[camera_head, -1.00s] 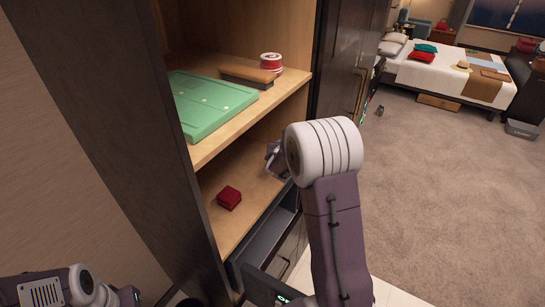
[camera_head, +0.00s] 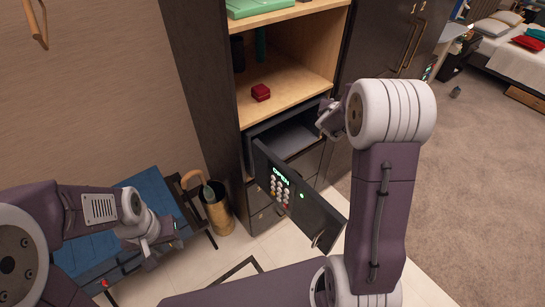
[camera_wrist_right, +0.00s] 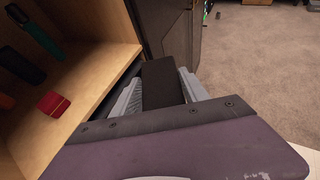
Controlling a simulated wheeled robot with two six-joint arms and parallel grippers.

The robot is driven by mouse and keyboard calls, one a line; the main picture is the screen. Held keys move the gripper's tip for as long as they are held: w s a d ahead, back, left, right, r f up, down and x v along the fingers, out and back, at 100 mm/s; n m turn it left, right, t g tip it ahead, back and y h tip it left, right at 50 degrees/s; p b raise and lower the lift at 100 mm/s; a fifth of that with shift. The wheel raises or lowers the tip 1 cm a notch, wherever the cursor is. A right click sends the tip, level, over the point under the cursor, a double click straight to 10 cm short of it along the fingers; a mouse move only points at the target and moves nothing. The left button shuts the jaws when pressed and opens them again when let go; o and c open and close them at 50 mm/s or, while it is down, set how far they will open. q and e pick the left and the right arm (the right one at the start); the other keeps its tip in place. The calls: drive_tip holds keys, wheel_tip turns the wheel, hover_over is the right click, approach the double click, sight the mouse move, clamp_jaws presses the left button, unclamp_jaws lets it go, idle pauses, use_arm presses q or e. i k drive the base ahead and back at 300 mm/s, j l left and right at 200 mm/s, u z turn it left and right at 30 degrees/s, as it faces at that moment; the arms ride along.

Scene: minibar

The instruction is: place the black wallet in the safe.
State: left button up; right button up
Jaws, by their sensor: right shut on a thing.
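The black wallet (camera_wrist_right: 160,83) is between the fingers of my right gripper (camera_wrist_right: 162,92), which is shut on it. In the head view my right gripper (camera_head: 330,118) is at the cabinet's front, beside the safe's upper right edge; the wallet is hard to make out there. The safe (camera_head: 290,140) is a dark box low in the cabinet, below the wooden shelf. Its door (camera_head: 295,195) is swung out, with a keypad and a green OPEN display. The visible part of its inside looks empty. My left gripper (camera_head: 165,248) is empty, fingers apart, at lower left.
A red box (camera_head: 261,92) sits on the shelf (camera_head: 290,85) above the safe, with dark and green upright items behind it. A blue-topped bench (camera_head: 150,190) and a brass bin (camera_head: 218,208) with umbrellas stand left of the cabinet.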

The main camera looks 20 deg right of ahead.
sight(288, 135)
drive_tip(key=l+u, duration=0.1)
drive_tip(key=l, duration=0.35)
drive_tip(key=k+l+u, duration=0.1)
drive_tip(key=l, duration=0.35)
drive_tip(key=k+l, duration=0.1)
drive_tip(key=l, duration=0.35)
drive_tip(key=l+u, duration=0.15)
drive_tip(key=l, duration=0.35)
drive_tip(key=k+l+u, duration=0.1)
drive_tip(key=l, duration=0.3)
drive_tip(key=k+l+u, duration=0.1)
drive_tip(key=l, duration=0.35)
drive_tip(key=k, duration=0.05)
